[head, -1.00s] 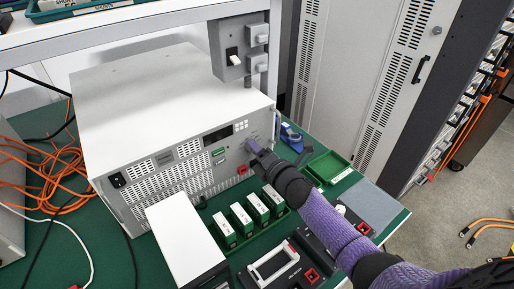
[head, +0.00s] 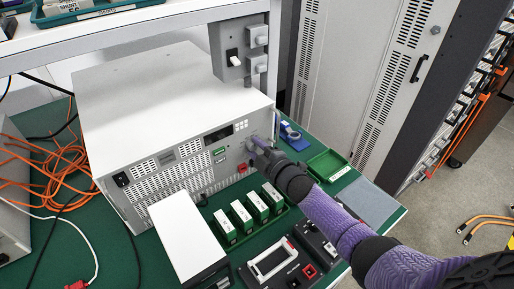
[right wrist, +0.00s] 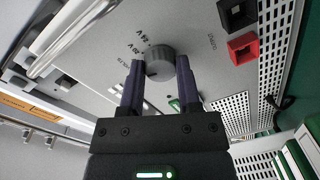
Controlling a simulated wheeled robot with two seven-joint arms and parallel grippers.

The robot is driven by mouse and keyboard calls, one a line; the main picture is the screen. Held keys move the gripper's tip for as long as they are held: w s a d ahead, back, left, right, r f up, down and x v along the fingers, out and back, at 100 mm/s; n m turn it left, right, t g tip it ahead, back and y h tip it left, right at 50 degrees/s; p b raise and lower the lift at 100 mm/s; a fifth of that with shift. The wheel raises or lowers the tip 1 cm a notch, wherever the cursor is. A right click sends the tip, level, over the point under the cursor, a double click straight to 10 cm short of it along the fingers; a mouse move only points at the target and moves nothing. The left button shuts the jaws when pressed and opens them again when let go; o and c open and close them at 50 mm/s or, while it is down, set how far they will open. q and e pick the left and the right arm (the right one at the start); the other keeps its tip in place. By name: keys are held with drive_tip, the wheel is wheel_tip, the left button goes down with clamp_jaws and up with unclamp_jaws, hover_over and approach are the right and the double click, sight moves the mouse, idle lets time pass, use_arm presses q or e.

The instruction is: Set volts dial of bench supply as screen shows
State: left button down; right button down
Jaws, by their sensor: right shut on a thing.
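The bench supply (head: 165,90) is a large white box on the green bench, with its dark screen (head: 217,134) on the front panel. I cannot read the screen from here. A grey round dial (right wrist: 160,64) with voltage marks printed around it sits on the panel in the right wrist view. My right gripper (head: 254,145) is at the right end of the panel and hides the dial in the head view. In the right wrist view, its two fingers (right wrist: 160,72) are on either side of the dial, shut on it. My left gripper is not in view.
Red and black sockets (right wrist: 241,47) are beside the dial. Several green-and-white modules (head: 241,215) stand in front of the supply. A grey switch box (head: 240,50) hangs above.

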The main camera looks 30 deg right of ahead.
drive_tip(key=shift+f+m, duration=0.1)
drive_tip(key=shift+m, duration=0.4)
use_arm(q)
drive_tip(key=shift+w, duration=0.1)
use_arm(e)
drive_tip(key=shift+c, duration=1.5)
unclamp_jaws()
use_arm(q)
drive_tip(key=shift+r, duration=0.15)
use_arm(e)
drive_tip(key=shift+s, duration=0.1)
use_arm(q)
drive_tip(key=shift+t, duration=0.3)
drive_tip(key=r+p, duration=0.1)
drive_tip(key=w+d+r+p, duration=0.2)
drive_tip(key=p, duration=0.1)
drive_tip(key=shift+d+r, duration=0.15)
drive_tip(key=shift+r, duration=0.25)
use_arm(e)
drive_tip(key=s+d, duration=0.1)
drive_tip(key=s, duration=0.8)
drive_tip(key=shift+s+d+r, duration=0.25)
drive_tip(key=shift+s+r, duration=0.05)
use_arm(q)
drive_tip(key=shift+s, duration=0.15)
use_arm(e)
drive_tip(key=shift+f, duration=0.1)
